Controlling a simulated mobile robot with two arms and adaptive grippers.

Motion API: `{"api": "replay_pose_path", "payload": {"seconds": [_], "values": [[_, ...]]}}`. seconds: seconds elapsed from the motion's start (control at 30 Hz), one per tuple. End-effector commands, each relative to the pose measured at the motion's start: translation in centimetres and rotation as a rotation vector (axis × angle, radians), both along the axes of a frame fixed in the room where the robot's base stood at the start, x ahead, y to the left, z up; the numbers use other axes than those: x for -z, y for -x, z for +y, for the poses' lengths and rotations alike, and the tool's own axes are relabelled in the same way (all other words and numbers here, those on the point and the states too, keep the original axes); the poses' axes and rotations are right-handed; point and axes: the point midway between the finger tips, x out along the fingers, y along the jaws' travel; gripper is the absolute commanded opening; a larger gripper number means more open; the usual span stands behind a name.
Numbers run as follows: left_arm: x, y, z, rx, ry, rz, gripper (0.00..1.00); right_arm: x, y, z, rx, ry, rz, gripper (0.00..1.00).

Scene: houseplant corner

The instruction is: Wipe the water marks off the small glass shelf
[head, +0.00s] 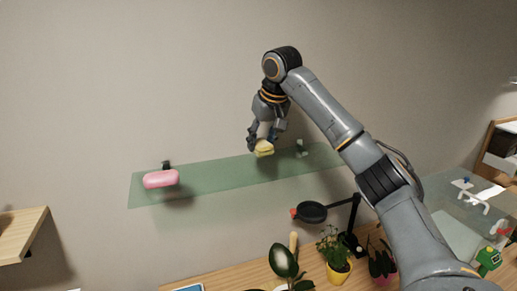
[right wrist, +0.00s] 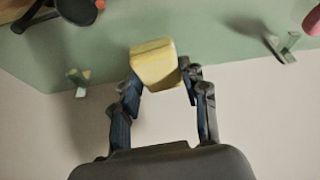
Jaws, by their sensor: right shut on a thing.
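The small glass shelf (head: 222,178) is a greenish see-through strip on the wall, and it also fills the top of the right wrist view (right wrist: 215,50). My right gripper (head: 264,142) is shut on a yellow sponge (head: 264,149), over the shelf right of its middle. In the right wrist view the sponge (right wrist: 154,64) sits between the fingertips (right wrist: 160,82). I cannot tell whether it touches the glass. No water marks can be made out on the glass. My left gripper is not in view.
A pink rounded object (head: 161,179) lies on the shelf's left part. A wall bracket (head: 302,148) shows near the shelf's right part. Below are a black lamp (head: 312,212), a yellow-potted plant (head: 338,270) and other plants on a wooden table. A wooden shelf (head: 20,235) is at left.

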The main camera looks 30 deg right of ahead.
Motion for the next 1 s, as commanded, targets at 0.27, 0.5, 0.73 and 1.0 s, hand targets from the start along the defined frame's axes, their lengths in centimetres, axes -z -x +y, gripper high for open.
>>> {"api": "replay_pose_path", "payload": {"seconds": [0.27,0.5,0.73,1.0], "values": [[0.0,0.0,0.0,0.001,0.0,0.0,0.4,-2.6,0.6,-0.3,0.001,-0.001,-0.003,0.19],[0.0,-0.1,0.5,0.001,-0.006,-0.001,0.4,-3.8,1.0,-0.5,0.001,0.0,-0.001,0.19],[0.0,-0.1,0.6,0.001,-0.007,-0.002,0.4,-3.8,1.0,-0.5,0.002,-0.001,-0.001,0.19],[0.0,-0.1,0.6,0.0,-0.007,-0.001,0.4,-3.8,1.0,-0.5,0.002,-0.001,-0.001,0.19]]}}
